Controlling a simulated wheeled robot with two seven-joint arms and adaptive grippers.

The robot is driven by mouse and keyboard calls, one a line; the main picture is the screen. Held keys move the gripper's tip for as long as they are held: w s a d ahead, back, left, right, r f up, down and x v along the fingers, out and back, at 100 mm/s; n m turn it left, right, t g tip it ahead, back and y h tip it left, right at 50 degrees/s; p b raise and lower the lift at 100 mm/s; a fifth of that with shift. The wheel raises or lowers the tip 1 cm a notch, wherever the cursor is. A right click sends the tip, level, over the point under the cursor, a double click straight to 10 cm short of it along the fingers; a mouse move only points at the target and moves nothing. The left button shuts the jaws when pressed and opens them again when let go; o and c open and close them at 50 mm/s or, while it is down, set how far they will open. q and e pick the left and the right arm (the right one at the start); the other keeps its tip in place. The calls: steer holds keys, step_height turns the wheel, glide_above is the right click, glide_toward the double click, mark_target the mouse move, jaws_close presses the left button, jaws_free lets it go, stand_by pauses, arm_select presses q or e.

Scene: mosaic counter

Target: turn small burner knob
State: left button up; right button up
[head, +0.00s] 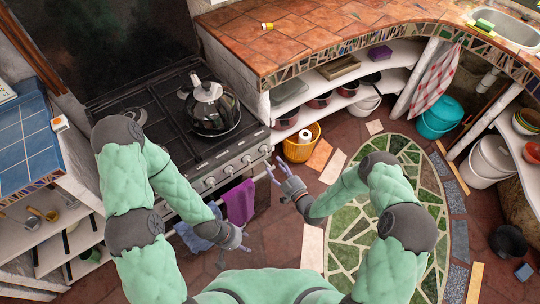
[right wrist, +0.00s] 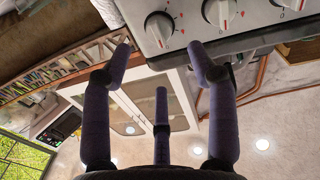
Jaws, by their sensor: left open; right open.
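The stove (head: 185,125) has a row of white and grey knobs along its front panel. In the head view one knob (head: 265,149) is at the right end of the row, close to my right gripper (head: 275,168). My right gripper is open and empty in front of the panel. In the right wrist view a white knob (right wrist: 159,27) with red marks beside it shows between and beyond my open fingertips (right wrist: 159,52), apart from them. A second knob (right wrist: 218,12) is to its right. I cannot tell which knob is the small burner's. My left gripper (head: 242,242) is open, low in front of the stove.
A kettle (head: 210,108) stands on the stove top. A purple towel (head: 240,203) and a blue towel (head: 198,232) hang at the stove front. A yellow basket (head: 301,147) stands on the floor right of the stove, beneath the tiled counter (head: 300,35).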

mark_target(265, 150)
steer(key=b+x, duration=0.1)
steer(key=x, duration=0.6)
steer(key=shift+w+a, duration=0.15)
steer(key=shift+w, duration=0.15)
